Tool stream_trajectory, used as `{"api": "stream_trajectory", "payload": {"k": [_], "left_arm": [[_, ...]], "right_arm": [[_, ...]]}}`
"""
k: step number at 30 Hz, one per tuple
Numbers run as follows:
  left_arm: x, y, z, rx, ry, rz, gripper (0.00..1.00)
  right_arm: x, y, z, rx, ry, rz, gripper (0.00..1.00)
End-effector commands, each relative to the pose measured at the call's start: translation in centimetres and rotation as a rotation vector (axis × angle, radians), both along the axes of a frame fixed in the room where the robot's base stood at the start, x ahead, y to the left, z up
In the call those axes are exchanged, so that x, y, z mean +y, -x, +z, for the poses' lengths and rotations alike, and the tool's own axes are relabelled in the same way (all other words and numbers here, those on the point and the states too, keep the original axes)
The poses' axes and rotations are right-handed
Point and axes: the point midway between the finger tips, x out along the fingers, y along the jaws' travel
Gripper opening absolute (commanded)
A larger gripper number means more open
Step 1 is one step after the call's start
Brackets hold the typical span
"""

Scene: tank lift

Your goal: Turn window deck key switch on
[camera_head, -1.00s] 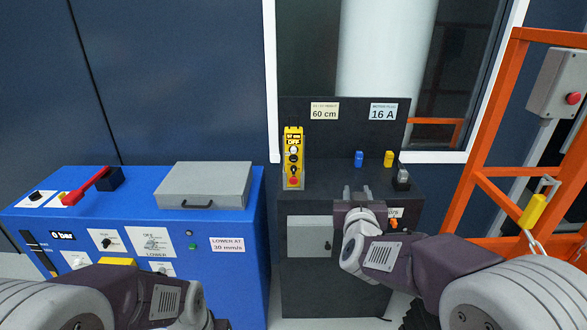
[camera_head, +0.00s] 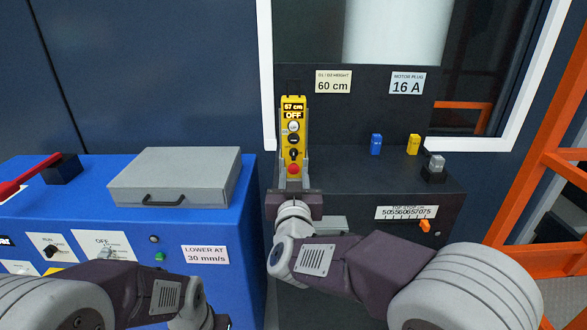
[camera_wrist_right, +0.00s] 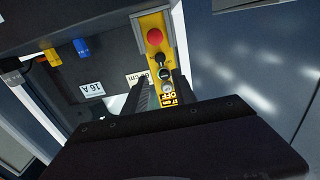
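Below are a white button, a black key switch (camera_head: 294,153) and a red button (camera_head: 293,169). My right gripper (camera_head: 294,184) is just in front of the box's lower part, open and empty. In the right wrist view the right gripper (camera_wrist_right: 163,82) has its fingers apart, with the yellow box (camera_wrist_right: 152,22) and black switch (camera_wrist_right: 161,59) seen between and beyond them. Contact cannot be told. My left arm is at the bottom left; its fingers are out of sight.
A blue console (camera_head: 228,220) with a grey lidded box (camera_head: 180,175) and red lever (camera_head: 30,178) is at left. Blue (camera_head: 376,144) and yellow (camera_head: 413,145) plugs and a grey-topped switch (camera_head: 436,168) stand on the cabinet top. An orange frame (camera_head: 540,200) is at right.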

Motion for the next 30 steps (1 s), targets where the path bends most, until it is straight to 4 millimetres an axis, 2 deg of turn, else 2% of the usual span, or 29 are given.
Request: {"api": "stream_trajectory", "payload": {"k": [5, 8, 15, 18, 22, 29, 30], "left_arm": [[0.0, 0.0, -0.2, -0.001, 0.000, 0.000, 0.36], [0.0, 0.0, -0.5, -0.001, 0.000, 0.000, 0.36], [0.0, 0.0, -1.3, 0.000, 0.000, 0.000, 0.36], [0.0, 0.0, -1.4, -0.001, 0.000, 0.000, 0.36], [0.0, 0.0, -1.5, -0.001, 0.000, 0.000, 0.36], [0.0, 0.0, -1.4, -0.001, 0.000, 0.000, 0.36], [0.0, 0.0, -1.4, -0.001, 0.000, 0.000, 0.36]], "right_arm": [[0.2, -0.3, -0.2, 0.001, 0.000, 0.004, 0.33], [0.1, -1.7, -0.3, 0.001, 0.000, 0.001, 0.33], [0.1, -6.8, -0.3, 0.000, 0.000, 0.001, 0.33], [0.1, -8.1, -0.2, 0.001, 0.000, 0.002, 0.33], [0.1, -9.0, -0.2, 0.001, 0.000, 0.003, 0.33], [0.2, -9.0, -0.1, 0.001, 0.001, 0.004, 0.33], [0.2, -9.0, -0.1, 0.001, 0.001, 0.004, 0.22]]}}
